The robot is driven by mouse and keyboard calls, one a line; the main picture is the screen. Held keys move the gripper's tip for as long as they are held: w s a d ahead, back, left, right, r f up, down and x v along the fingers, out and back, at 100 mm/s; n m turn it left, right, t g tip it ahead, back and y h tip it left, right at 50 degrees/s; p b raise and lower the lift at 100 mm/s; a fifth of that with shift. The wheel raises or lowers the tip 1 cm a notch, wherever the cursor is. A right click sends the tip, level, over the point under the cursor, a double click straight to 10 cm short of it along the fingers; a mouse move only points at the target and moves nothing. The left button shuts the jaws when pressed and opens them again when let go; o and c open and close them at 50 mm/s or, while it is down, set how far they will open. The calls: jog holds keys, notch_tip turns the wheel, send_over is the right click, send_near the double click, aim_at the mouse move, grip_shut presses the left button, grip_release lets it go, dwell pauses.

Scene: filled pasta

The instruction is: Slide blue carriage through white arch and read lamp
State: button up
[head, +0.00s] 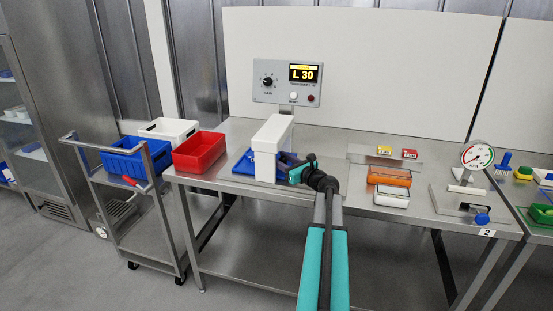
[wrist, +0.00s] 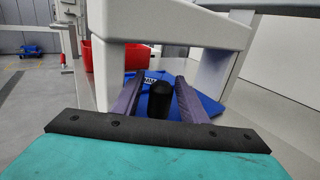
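The blue carriage (head: 243,164) is a flat blue plate lying under the white arch (head: 266,164), and part of it shows on the left side. In the wrist view the blue carriage (wrist: 208,107) shows through the opening of the white arch (wrist: 224,70), with a black knob (wrist: 160,101) standing on it. My gripper (wrist: 161,84) has a finger close on each side of the knob and appears shut on it. In the head view my gripper (head: 290,167) is at the arch's right side. The grey lamp box (head: 287,82) behind shows "L 30" on a lit yellow display.
A red bin (head: 200,152) stands left of the arch at the bench edge. A trolley with blue (head: 136,158) and white bins is farther left. Orange (head: 389,177) and white boxes, and a dial gauge (head: 477,155), stand to the right.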

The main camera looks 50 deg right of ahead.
jog(key=s, duration=0.3)
jog(key=s+a+b, duration=0.1)
jog(key=s, duration=0.7)
jog(key=shift+a, duration=0.15)
